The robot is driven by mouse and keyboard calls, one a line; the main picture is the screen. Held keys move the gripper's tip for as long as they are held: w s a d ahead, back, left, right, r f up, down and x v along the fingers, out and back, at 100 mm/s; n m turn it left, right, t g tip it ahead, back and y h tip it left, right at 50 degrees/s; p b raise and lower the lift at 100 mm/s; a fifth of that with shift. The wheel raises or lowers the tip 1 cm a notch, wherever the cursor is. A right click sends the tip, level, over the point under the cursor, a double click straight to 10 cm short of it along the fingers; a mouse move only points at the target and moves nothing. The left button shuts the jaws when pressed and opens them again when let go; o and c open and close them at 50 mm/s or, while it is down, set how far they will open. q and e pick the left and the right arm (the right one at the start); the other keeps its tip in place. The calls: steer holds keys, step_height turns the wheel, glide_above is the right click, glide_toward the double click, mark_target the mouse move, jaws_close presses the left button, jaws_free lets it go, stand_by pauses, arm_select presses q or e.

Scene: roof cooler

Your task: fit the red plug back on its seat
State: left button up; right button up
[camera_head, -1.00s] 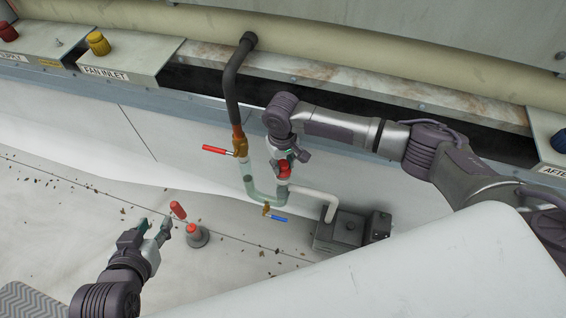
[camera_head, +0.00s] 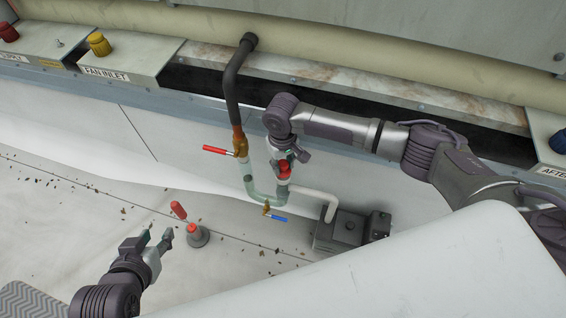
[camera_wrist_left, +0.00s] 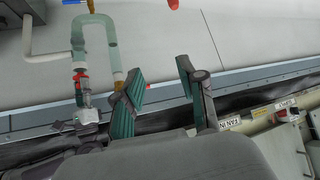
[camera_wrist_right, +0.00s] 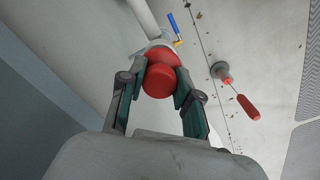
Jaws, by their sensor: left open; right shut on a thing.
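The red plug (camera_wrist_right: 161,74) is between the fingers of my right gripper (camera_wrist_right: 160,84), which is shut on it. In the right wrist view the plug is in line with a pale collar and pipe end behind it. In the head view the plug (camera_head: 284,168) is at the top of the upright pale green pipe (camera_head: 281,192), its seat end. I cannot tell whether it is fully seated, as the contact is hidden. My left gripper (camera_head: 157,241) is open and empty, low at the left, apart from the pipes; its fingers show in the left wrist view (camera_wrist_left: 158,88).
A red lever (camera_head: 217,150) and a blue lever (camera_head: 278,218) stick out from the pipework. A dark box (camera_head: 340,231) stands right of it.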

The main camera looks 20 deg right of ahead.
arm_select(q)
steer(key=shift+s+a+f+g, duration=0.25)
steer(key=shift+s+g, duration=0.15)
steer(key=shift+s, duration=0.15)
steer(key=shift+s+a+f+g+p, duration=0.15)
steer(key=shift+s+f+g+p, duration=0.2)
steer(key=shift+s, duration=0.2)
stand_by(0.3)
steer(key=shift+s+a+f+g+y, duration=0.15)
steer(key=shift+s+g, duration=0.05)
steer(key=shift+s, duration=0.15)
steer(key=shift+s+a+f+g+y, duration=0.1)
steer(key=shift+s+f+g+y, duration=0.05)
steer(key=shift+s, duration=0.2)
stand_by(0.6)
steer(key=shift+s+a+f, duration=0.1)
steer(key=shift+s, duration=0.1)
steer(key=shift+s+a+f+g, duration=0.1)
steer(key=shift+s+g, duration=0.15)
steer(key=shift+g, duration=0.05)
steer(key=shift+s, duration=0.15)
steer(key=shift+s+f+p, duration=0.15)
steer(key=shift+s+p, duration=0.1)
steer(key=shift+p, duration=0.05)
steer(key=shift+s+a+f+g+y, duration=0.2)
steer(key=shift+s+g, duration=0.2)
steer(key=shift+s, duration=0.15)
steer(key=shift+s+a+f+g+y, duration=0.1)
steer(key=shift+s+a+g, duration=0.1)
steer(key=shift+s+g, duration=0.25)
